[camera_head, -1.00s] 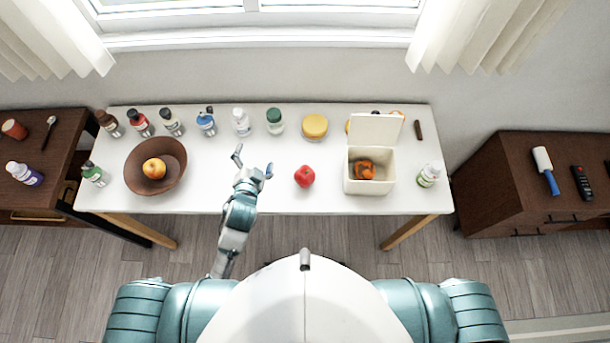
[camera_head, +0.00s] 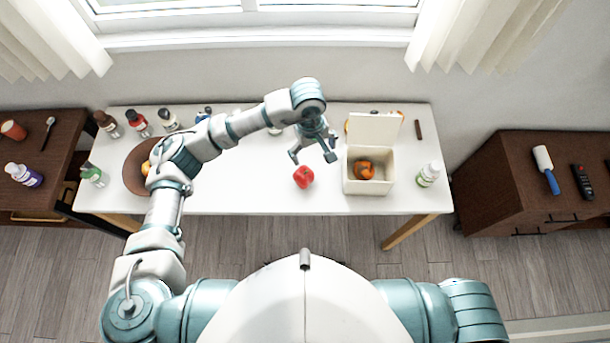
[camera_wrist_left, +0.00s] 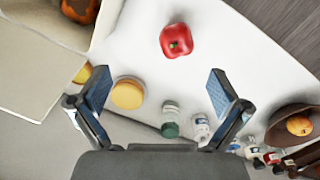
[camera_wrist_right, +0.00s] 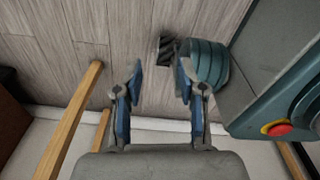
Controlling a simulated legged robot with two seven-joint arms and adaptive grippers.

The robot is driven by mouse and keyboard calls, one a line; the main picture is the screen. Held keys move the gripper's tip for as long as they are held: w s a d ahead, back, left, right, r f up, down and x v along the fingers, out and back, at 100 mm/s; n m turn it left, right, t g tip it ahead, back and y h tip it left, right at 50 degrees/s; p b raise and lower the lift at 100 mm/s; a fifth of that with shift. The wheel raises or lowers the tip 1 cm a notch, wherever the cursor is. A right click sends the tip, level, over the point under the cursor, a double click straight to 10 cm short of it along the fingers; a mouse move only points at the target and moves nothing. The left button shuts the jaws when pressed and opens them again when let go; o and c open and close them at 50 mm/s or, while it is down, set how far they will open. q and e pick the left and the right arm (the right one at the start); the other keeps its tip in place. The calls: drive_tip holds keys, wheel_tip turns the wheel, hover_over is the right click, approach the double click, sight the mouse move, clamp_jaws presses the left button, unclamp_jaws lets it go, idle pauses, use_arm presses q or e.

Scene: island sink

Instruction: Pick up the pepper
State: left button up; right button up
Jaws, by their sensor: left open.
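The red pepper (camera_head: 303,177) lies on the white table (camera_head: 250,195), near its front edge and left of a white box. My left gripper (camera_head: 312,157) is open and empty. It hangs above the table just behind the pepper, fingers apart and not touching it. My right gripper shows only in its own wrist view (camera_wrist_right: 159,75); its fingers are apart and empty, below the table level over the floor.
The open white box (camera_head: 368,188) holds an orange-brown item (camera_head: 364,170). A brown bowl (camera_head: 137,172) with fruit is at the left, partly behind my left arm. Several bottles line the back. A green-labelled bottle (camera_head: 429,174) stands right. Table around the pepper's left is clear.

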sight(306, 171)
use_arm(q)
drive_tip(key=shift+y, duration=0.4)
drive_tip(key=f, duration=0.3)
drive_tip(key=a+f+p, duration=0.1)
drive_tip(key=f, duration=0.3)
drive_tip(key=w+a+f, duration=0.1)
drive_tip(key=f, duration=0.3)
drive_tip(key=shift+a, duration=0.15)
drive_tip(key=shift+f, duration=0.55)
drive_tip(key=f, duration=0.1)
drive_tip(key=f+p, duration=0.1)
drive_tip(key=f, duration=0.2)
drive_tip(key=shift+s+a+f, duration=0.2)
drive_tip(key=shift+a+f, duration=0.1)
drive_tip(key=shift+f, duration=0.1)
drive_tip(key=c, duration=1.3)
use_arm(e)
drive_tip(key=shift+s+d+r, duration=0.1)
drive_tip(key=shift+s+r, duration=0.25)
drive_tip(key=shift+s, duration=0.25)
drive_tip(key=shift+s+r, duration=0.35)
drive_tip(key=shift+s, duration=0.2)
